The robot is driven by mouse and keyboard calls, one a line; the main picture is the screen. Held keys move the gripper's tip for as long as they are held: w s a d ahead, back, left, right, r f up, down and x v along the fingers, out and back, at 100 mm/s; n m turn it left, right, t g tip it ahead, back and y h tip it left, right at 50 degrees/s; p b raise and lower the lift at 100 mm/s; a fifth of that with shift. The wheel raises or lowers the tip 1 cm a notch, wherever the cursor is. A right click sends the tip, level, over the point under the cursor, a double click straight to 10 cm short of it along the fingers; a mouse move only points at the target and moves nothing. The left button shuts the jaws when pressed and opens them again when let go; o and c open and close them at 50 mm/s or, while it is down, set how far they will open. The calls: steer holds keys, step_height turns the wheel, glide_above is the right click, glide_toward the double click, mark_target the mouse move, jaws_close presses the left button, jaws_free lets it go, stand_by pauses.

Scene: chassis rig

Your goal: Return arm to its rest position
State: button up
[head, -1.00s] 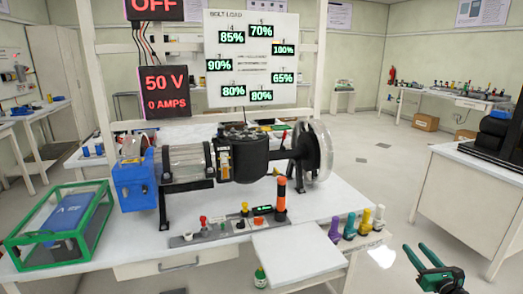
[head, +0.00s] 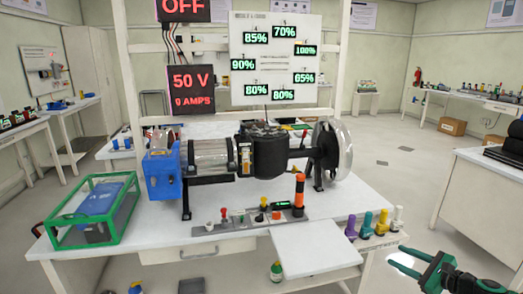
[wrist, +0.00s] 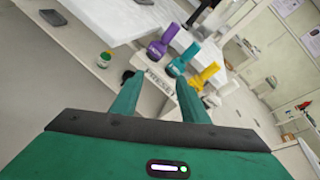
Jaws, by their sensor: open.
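My gripper (head: 408,262) is green and shows at the lower right of the head view, in front of the bench's right end. Its two fingers are apart with nothing between them. In the wrist view, my gripper (wrist: 155,95) also shows open and empty. Beyond its fingertips stand a purple tool (wrist: 163,42), a teal tool (wrist: 184,58) and a yellow tool (wrist: 203,76) on a rack labelled with partly hidden letters. The same purple tool (head: 351,228) stands at the bench's right side in the head view. My gripper touches none of them.
The white bench (head: 340,205) carries a motor rig (head: 268,152), a blue box (head: 162,175), a green-framed case (head: 95,208) and a control strip with an orange-black post (head: 299,195). A white side shelf (head: 310,248) juts forward. Another table stands right. Floor between is open.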

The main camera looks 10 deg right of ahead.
steer(key=s+a+r+n+g+y, duration=0.1)
steer(key=s+a+r+n+g, duration=0.2)
steer(key=s+a+n+g, duration=0.6)
steer(key=s+a+r+n+g+h, duration=0.2)
steer(key=s+r+n, duration=0.3)
steer(key=s+r, duration=0.3)
steer(key=s+a+r+n+g+h, duration=0.3)
steer(key=s+r+n, duration=0.3)
steer(key=s+r, duration=0.3)
steer(key=shift+s+a+n, duration=0.3)
steer(key=shift+s+a, duration=0.5)
steer(key=shift+s, duration=0.35)
